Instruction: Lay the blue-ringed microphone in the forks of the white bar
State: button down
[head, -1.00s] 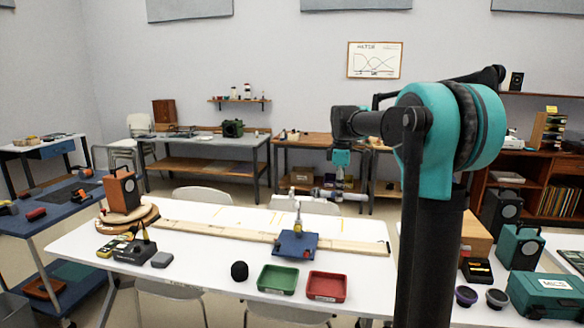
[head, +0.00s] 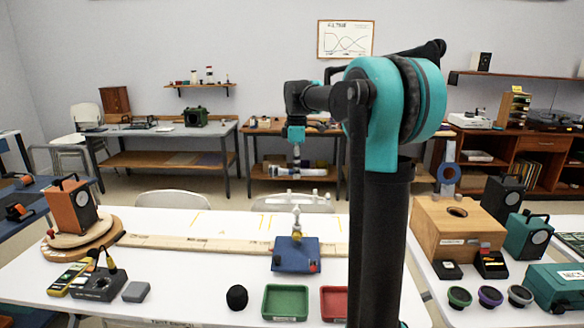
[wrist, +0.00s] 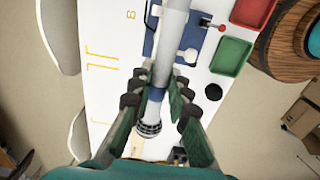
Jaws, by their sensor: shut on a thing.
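My gripper (head: 297,158) is shut on the microphone (head: 312,172), a pale grey tube lying about level. In the wrist view the microphone (wrist: 172,35) runs lengthwise between my fingers (wrist: 156,98). Its blue ring (wrist: 157,93) shows between the fingertips and its mesh head (wrist: 149,130) lies toward the bottom. A blue base (head: 291,260) on the white table carries a small upright stand with a white top (head: 296,211). In the head view the microphone hangs above this stand, apart from it. I cannot make out the forks; the microphone covers part of the base in the wrist view.
A black foam ball (head: 237,297), a green tray (head: 285,318) and a red tray (head: 334,318) sit at the table's front. A long wooden board (head: 190,243) lies behind. An orange speaker (head: 72,207) stands left. My column hides the table's right part.

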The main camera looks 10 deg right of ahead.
aim_at(298, 202)
jog(key=shift+f, duration=4.1)
jog(key=shift+d, duration=0.2)
jog(key=shift+f, duration=0.2)
jog(key=c, duration=1.4)
grip_release()
jog(key=shift+o, duration=0.2)
